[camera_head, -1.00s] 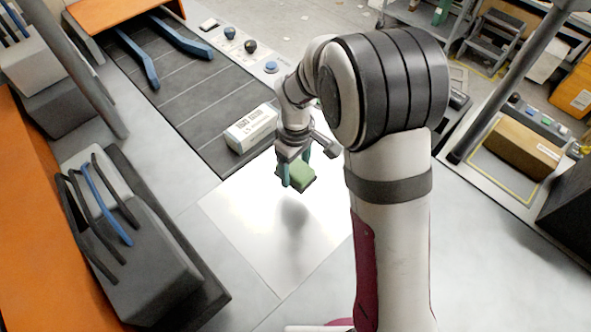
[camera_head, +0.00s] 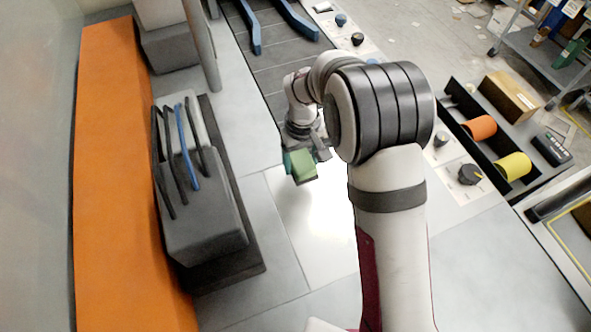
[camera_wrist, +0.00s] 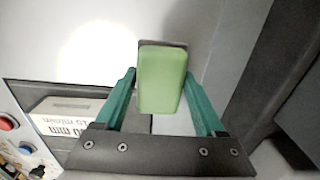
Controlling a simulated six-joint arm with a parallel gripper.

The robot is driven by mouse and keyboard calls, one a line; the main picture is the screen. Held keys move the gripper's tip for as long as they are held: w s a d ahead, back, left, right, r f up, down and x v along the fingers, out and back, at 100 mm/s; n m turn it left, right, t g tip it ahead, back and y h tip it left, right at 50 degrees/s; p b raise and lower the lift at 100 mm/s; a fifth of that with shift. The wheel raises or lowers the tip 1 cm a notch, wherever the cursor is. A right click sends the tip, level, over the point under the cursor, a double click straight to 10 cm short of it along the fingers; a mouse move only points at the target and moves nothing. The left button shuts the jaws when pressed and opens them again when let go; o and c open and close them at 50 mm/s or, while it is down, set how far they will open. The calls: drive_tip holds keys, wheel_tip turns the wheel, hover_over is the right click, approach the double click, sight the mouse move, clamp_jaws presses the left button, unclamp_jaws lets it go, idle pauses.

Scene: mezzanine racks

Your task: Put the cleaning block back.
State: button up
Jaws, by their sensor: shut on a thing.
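The cleaning block is a green block (camera_head: 303,165) with a dark edge. It hangs between the teal fingers of my gripper (camera_head: 296,168), above the pale bright plate (camera_head: 335,255) in the head view. In the wrist view the block (camera_wrist: 160,85) fills the space between the two fingers, its long side pointing away from the palm. My gripper is shut on it. A gap between block and surface cannot be judged exactly. No place marked for the block is plain to see.
A grey stand (camera_head: 205,220) with black and blue bent bars is left, beside an orange strip (camera_head: 115,190). A white labelled box (camera_wrist: 68,112) lies on the slotted dark bed (camera_head: 262,75). Right are a bin with orange (camera_head: 480,127) and yellow (camera_head: 514,166) rolls, and knobs.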

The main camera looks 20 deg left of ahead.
sight(292, 157)
drive_tip(key=shift+s+a+f, duration=0.1)
drive_tip(key=shift+a+f, duration=0.8)
drive_tip(key=shift+a, duration=0.25)
drive_tip(key=shift+f, duration=1.8)
drive_tip(key=shift+f, duration=0.1)
drive_tip(key=o, duration=1.3)
wheel_tip(292, 157, up, 12)
drive_tip(key=shift+r, duration=0.2)
drive_tip(key=s+d+r+m, duration=0.2)
drive_tip(key=d+r+m, duration=0.15)
drive_tip(key=d, duration=0.35)
drive_tip(key=s+d+r+m, duration=0.2)
drive_tip(key=s+d+r, duration=0.1)
drive_tip(key=d+r, duration=0.25)
drive_tip(key=s+d+m+y, duration=0.1)
drive_tip(key=s+d+m, duration=0.3)
drive_tip(key=s, duration=0.5)
drive_tip(key=s+d+m, duration=0.5)
drive_tip(key=s+d, duration=0.3)
drive_tip(key=s, duration=0.1)
drive_tip(key=shift+y, duration=0.4)
